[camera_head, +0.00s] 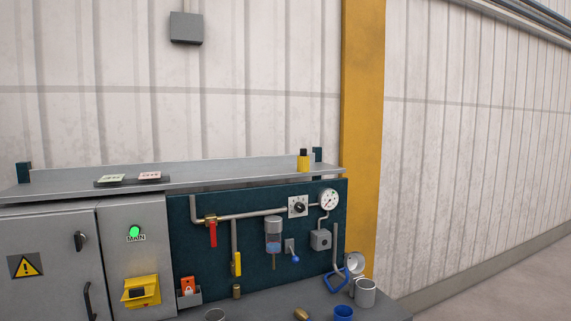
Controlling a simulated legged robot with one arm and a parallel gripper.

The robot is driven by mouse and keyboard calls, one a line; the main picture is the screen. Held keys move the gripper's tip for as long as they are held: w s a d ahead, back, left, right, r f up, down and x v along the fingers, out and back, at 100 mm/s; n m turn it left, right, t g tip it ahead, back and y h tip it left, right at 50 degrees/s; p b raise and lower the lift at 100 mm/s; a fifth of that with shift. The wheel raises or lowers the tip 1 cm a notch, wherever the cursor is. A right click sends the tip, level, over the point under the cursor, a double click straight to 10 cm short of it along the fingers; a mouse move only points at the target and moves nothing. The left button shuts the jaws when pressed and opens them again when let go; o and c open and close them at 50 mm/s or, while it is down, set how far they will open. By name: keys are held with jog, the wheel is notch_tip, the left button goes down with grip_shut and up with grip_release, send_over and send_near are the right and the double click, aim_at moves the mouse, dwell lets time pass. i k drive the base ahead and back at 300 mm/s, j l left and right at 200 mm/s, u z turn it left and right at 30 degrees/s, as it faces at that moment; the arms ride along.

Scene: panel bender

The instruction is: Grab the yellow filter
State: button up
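A small yellow cylinder with a black top (304,163) stands upright on the grey top shelf (225,172), near its right end. It is the thing that looks most like the yellow filter, but it is too small to be sure. Nothing touches it from above. My gripper is not in view.
Below the shelf, a dark teal panel (205,273) carries pipes, a red valve handle (213,234), a yellow handle (237,264) and a round gauge (329,199). Several cups and fittings stand on the lower bench (270,300). A yellow column (362,130) rises behind the shelf's right end.

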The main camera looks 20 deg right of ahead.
aim_at(302, 161)
jog(key=i+l, duration=0.2)
jog(key=l, duration=0.15)
jog(key=i+l, duration=0.2)
jog(key=l, duration=0.15)
jog(key=i+l, duration=0.25)
jog(key=l, duration=0.1)
